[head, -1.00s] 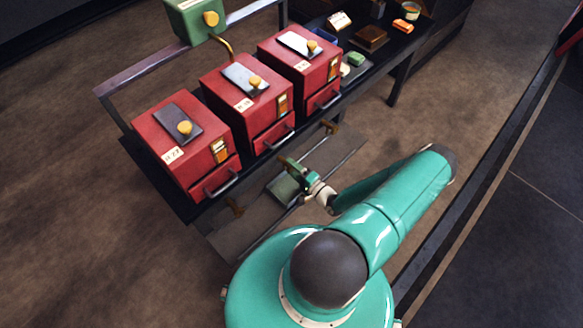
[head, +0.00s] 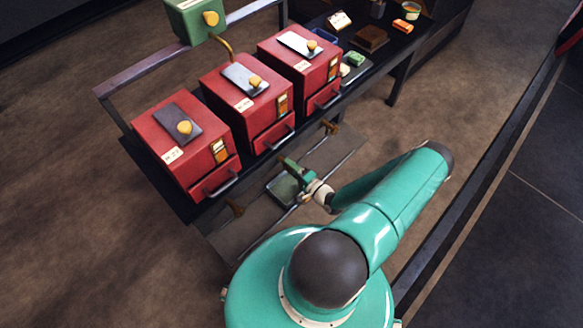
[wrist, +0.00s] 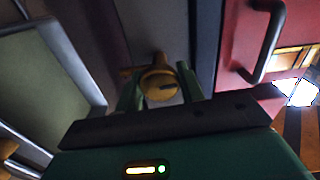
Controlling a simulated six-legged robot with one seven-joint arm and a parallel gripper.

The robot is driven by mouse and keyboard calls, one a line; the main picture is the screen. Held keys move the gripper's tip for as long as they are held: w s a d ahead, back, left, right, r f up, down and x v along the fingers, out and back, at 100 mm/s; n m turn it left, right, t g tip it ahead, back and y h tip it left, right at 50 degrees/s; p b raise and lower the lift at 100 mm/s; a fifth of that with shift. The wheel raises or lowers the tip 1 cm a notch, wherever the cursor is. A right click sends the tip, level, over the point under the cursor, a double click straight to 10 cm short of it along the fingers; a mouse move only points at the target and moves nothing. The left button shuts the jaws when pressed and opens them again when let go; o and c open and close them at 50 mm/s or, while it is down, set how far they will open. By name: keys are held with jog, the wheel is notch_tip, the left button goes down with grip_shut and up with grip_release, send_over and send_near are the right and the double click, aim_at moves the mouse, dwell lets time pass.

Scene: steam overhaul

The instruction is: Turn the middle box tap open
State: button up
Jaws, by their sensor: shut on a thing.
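The middle red box (head: 245,90) stands on the dark bench between two similar boxes. Its brass tap (wrist: 158,85) sits low on the front, below the box. In the wrist view the round tap knob, with a dark slot mark, is between my two green fingers. My gripper (wrist: 160,88) is shut on it. In the head view my gripper (head: 288,163) reaches the bench front below the middle box and hides most of that tap.
Similar brass taps show below the left box (head: 236,208) and the right box (head: 329,127). A grey tray (head: 286,188) lies below my gripper. Bar handles (head: 222,184) stick out from the box fronts. A green box (head: 195,18) stands on the rail behind.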

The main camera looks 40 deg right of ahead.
jog(key=n, duration=0.4)
jog(key=shift+n, duration=0.3)
jog(key=n, duration=0.9)
jog(key=shift+n, duration=1.8)
jog(key=o, duration=0.9)
jog(key=shift+o, duration=0.2)
